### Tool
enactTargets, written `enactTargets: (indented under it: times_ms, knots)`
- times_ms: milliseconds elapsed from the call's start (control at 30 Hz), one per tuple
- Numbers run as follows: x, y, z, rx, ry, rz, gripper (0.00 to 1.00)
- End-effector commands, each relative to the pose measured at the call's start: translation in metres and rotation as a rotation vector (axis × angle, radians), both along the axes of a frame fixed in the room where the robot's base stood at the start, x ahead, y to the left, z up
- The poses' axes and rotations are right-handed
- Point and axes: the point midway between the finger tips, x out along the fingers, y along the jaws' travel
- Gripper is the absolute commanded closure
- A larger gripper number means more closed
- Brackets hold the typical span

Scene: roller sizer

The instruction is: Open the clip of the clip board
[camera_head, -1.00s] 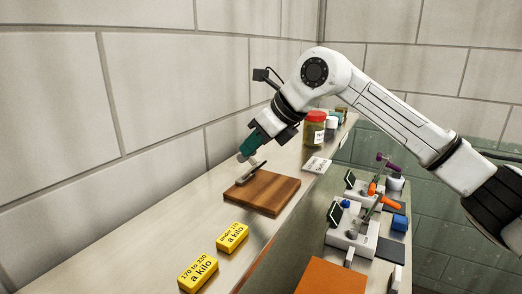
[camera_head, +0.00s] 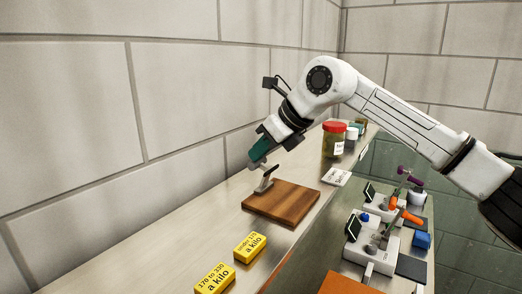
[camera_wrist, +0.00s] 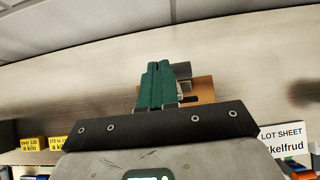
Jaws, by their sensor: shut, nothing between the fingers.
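The clip board (camera_head: 284,203) is a brown wooden board lying flat on the pale shelf. Its grey metal clip (camera_head: 264,182) is at the board's left edge, with a lever part standing up at a steep tilt. My gripper (camera_head: 256,155), with green fingers, is shut and empty just above and behind the clip. I cannot tell whether the fingers touch it. In the wrist view, the shut fingers (camera_wrist: 155,84) cover part of the board (camera_wrist: 205,90), and a grey piece of the clip (camera_wrist: 181,70) shows beside their tips.
Two yellow labelled blocks (camera_head: 249,247) (camera_head: 215,278) lie nearer on the shelf. A white card (camera_head: 336,177) and a red-lidded jar (camera_head: 334,140) stand beyond the board. The wall runs close along the left. A lower bench at right holds white devices (camera_head: 371,246).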

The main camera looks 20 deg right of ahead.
Motion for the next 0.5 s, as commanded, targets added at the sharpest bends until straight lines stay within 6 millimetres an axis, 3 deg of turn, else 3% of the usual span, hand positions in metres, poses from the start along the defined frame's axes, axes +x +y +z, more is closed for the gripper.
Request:
enactTargets:
  times_ms: [267,500]
  knots:
    - [0.000,0.001,0.002,-0.001,0.000,0.001,1.00]
    - [0.000,0.002,0.027,-0.001,-0.001,0.003,1.00]
